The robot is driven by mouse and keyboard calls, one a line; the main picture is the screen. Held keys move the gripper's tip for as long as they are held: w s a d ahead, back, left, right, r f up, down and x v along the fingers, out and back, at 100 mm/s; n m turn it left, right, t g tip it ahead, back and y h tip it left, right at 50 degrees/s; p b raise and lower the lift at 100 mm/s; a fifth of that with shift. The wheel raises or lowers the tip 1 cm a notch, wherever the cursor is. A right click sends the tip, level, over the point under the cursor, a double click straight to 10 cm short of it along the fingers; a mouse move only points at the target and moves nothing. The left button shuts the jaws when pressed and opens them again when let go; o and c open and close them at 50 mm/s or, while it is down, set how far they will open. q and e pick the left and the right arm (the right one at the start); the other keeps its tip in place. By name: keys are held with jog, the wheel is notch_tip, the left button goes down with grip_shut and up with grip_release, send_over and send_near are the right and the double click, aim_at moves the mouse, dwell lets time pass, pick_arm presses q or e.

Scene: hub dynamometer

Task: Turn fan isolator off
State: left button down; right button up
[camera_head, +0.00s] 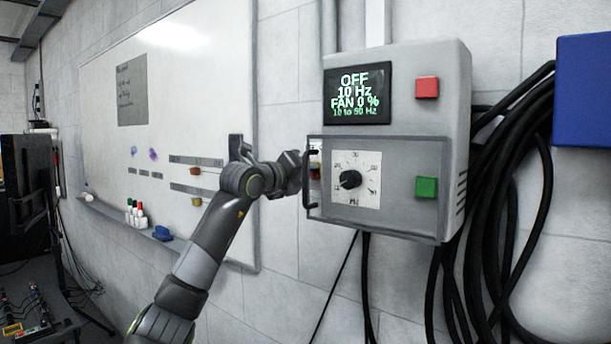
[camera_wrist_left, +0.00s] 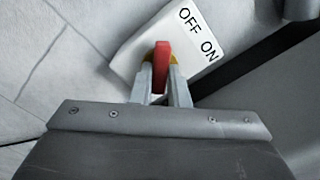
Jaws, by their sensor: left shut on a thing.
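The fan isolator is a white plate (camera_wrist_left: 128,50) marked OFF and ON, with a red handle (camera_wrist_left: 161,62) on a yellow base. In the left wrist view the handle stands about upright in the picture; I cannot tell firmly which mark it is set to. My left gripper (camera_wrist_left: 160,88) is shut on the red handle, one finger on each side. In the head view my left gripper (camera_head: 303,171) reaches the isolator (camera_head: 315,158) at the left side of the grey control box and hides part of it. My right gripper is not in view.
The grey control box (camera_head: 456,75) has a display (camera_head: 357,93) reading OFF, 10 Hz, FAN 0 %. It carries a black dial (camera_head: 350,180), a red button (camera_head: 427,87), a green button (camera_head: 426,187) and a handle (camera_head: 309,190). Black cables (camera_head: 490,220) hang at right.

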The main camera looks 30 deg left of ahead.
pick_arm(q)
jog(key=shift+f, duration=0.1)
jog(key=c, duration=1.4)
grip_release()
jog(key=shift+w+d, duration=0.1)
jog(key=shift+w, duration=0.05)
jog(key=s+a+b, duration=0.1)
jog(key=s+b, duration=0.7)
jog(key=s, duration=0.9)
jog(key=shift+s+a+b, duration=0.2)
jog(key=shift+a+b, duration=0.05)
jog(key=shift+b, duration=0.05)
